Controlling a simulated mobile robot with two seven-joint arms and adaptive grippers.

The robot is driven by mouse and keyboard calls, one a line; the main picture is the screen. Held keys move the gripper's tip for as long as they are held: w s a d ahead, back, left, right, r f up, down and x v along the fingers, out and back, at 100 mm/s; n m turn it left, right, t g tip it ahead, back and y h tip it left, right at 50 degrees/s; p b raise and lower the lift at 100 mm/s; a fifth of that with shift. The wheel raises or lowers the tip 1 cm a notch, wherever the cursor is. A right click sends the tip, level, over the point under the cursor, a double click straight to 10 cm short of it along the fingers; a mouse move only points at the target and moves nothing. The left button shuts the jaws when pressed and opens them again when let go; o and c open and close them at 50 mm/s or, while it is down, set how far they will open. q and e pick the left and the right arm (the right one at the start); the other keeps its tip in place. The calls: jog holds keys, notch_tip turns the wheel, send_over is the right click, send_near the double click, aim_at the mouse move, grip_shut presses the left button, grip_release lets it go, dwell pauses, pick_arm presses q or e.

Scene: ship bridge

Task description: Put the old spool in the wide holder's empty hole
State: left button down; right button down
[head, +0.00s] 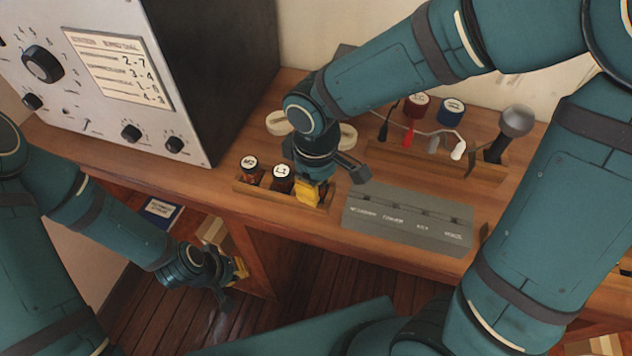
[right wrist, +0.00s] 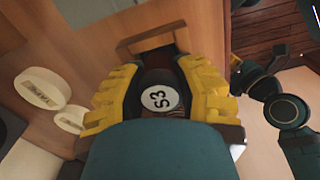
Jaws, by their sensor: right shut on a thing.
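My right gripper (head: 314,193) is at the right end of the small wooden front holder (head: 238,186). It is shut on a dark brown spool (right wrist: 160,76) with a white top marked S3, between yellow finger pads in the right wrist view. The holder's end wall (right wrist: 146,42) shows just beyond the spool. I cannot tell whether the spool rests in the holder or hangs just over it. Two dark spools with white tops (head: 250,167) (head: 281,180) stand in the holder's left part. My left gripper (head: 236,278) hangs low, left of the desk's front; its opening is unclear.
A longer wooden holder (head: 408,166) with red (head: 416,105) and blue (head: 452,111) spools and cabled parts stands behind. A grey labelled block (head: 408,220) lies right of the front holder. Cream discs (head: 277,123) lie behind my right gripper. A large instrument (head: 100,75) fills the left.

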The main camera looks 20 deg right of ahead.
dwell(0.9)
jog(key=c, duration=0.7)
grip_release()
jog(key=shift+o, duration=0.2)
notch_tip(320, 180, up, 12)
